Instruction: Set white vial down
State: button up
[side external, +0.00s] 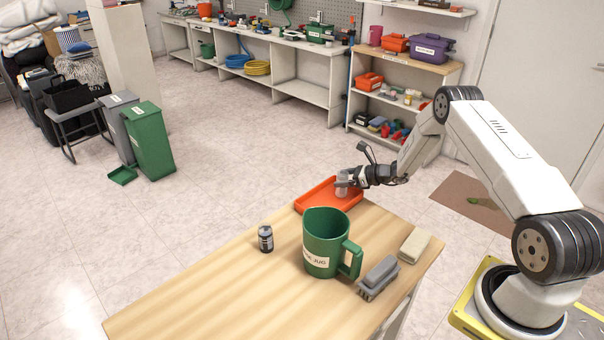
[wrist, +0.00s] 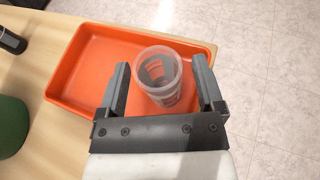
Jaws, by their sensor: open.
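The white vial (wrist: 160,78) looks like a translucent, open-topped cup in the wrist view. It stands upright over the orange tray (wrist: 75,68), and it also shows in the side view (side external: 342,184). My gripper (wrist: 162,75) is open, with one finger on each side of the vial. A gap shows between the vial and the left finger; the right finger is close to its wall. In the side view my gripper (side external: 350,180) reaches in from the right at the tray's far part. The vial's base contact with the tray is partly hidden.
A green jug (side external: 325,243) stands in front of the tray on the wooden table (side external: 200,290). A small dark bottle (side external: 265,239) stands left of it. A grey brush (side external: 379,277) and a beige block (side external: 414,246) lie to the right. The table's left part is clear.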

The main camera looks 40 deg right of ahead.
jog(key=v, duration=1.1)
jog(key=shift+s+d, duration=0.15)
jog(key=shift+s, duration=0.05)
jog(key=shift+r, duration=0.1)
jog(key=s+a+r+n+g+y, duration=0.1)
jog(key=s+a+r+n+g, duration=0.2)
jog(key=a+n, duration=0.45)
jog(key=s+a+r+n+g+y, duration=0.1)
jog(key=a+r+n+g, duration=0.35)
jog(key=a, duration=0.65)
jog(key=s+a+r+n+g+h, duration=0.1)
jog(key=s+a+r+n+h, duration=0.2)
jog(key=n, duration=0.6)
jog(key=s+a+r+n+g+h, duration=0.1)
jog(key=s+a+r+n+h, duration=0.2)
jog(key=s+a+n, duration=0.4)
jog(key=s+n+h, duration=0.1)
jog(key=n, duration=0.2)
jog(key=shift+s+a+n, duration=0.3)
jog(key=shift+s, duration=0.1)
